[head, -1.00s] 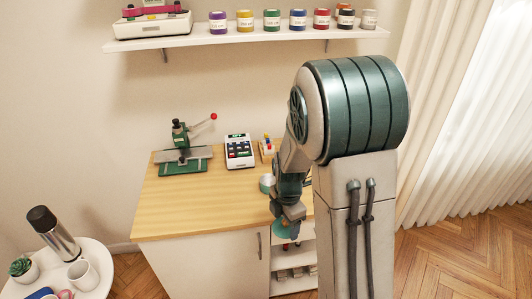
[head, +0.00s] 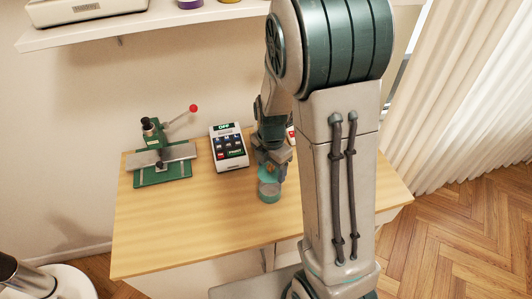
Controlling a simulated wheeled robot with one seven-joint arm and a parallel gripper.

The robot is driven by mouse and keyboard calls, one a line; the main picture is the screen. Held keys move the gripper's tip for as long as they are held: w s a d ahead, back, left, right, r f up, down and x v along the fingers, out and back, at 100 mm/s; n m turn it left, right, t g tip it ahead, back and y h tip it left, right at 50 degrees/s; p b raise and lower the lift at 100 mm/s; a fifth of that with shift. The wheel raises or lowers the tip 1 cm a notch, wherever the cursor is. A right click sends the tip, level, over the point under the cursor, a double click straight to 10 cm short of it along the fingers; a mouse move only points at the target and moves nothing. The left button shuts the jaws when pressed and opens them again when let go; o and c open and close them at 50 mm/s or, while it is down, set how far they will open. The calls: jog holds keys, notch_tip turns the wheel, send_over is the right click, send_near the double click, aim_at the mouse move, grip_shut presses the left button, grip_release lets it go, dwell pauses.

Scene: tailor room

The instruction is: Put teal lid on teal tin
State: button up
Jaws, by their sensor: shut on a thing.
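The teal tin (head: 269,191) stands upright on the wooden counter, in the middle of the head view. My gripper (head: 269,172) is right above it, pointing down, shut on the teal lid (head: 267,174). The lid is over the top of the tin, close to its rim. I cannot tell whether lid and rim touch or whether they are exactly lined up. My arm hides part of the counter behind and to the right of the tin.
A white keypad device (head: 229,147) stands behind and left of the tin. A green press with a red-knobbed lever (head: 163,165) is farther left. The counter (head: 190,230) is clear in front and to the left. A wall shelf (head: 130,35) hangs above.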

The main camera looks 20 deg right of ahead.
aim_at(271, 173)
jog(key=shift+s+a+f+b, duration=0.1)
jog(key=shift+s+f+b, duration=0.05)
jog(key=shift+f+b, duration=1.65)
jog(key=shift+f, duration=1.05)
jog(key=shift+b, duration=0.5)
jog(key=shift+f+b, duration=0.6)
jog(key=o, duration=0.6)
jog(key=shift+o, duration=0.4)
jog(key=shift+r, duration=0.1)
